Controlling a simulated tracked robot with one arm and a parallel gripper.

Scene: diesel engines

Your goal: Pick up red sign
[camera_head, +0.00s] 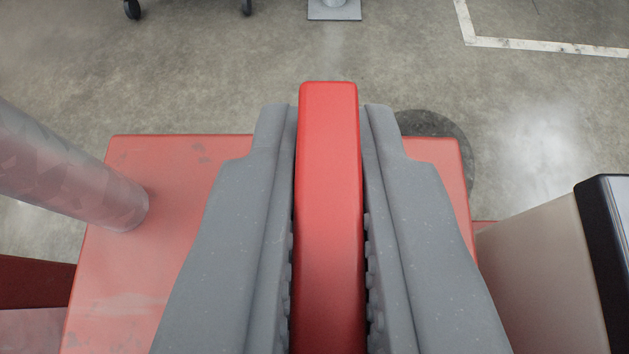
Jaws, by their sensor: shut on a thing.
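The red sign (330,190) is a narrow, upright red slab seen from its top edge in the middle of the view. My gripper (329,125) has its two grey fingers on either side of it and is shut on it. The slab's far end sticks out slightly beyond the fingertips. Its lower part and its face are hidden by the fingers, so I cannot tell whether it touches the surface below.
A red flat surface (130,240) lies below the gripper. A grey metal post (65,170) stands at the left. A cream and black block (545,260) is at the right. Open concrete floor (220,70) with white line markings (520,43) lies beyond.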

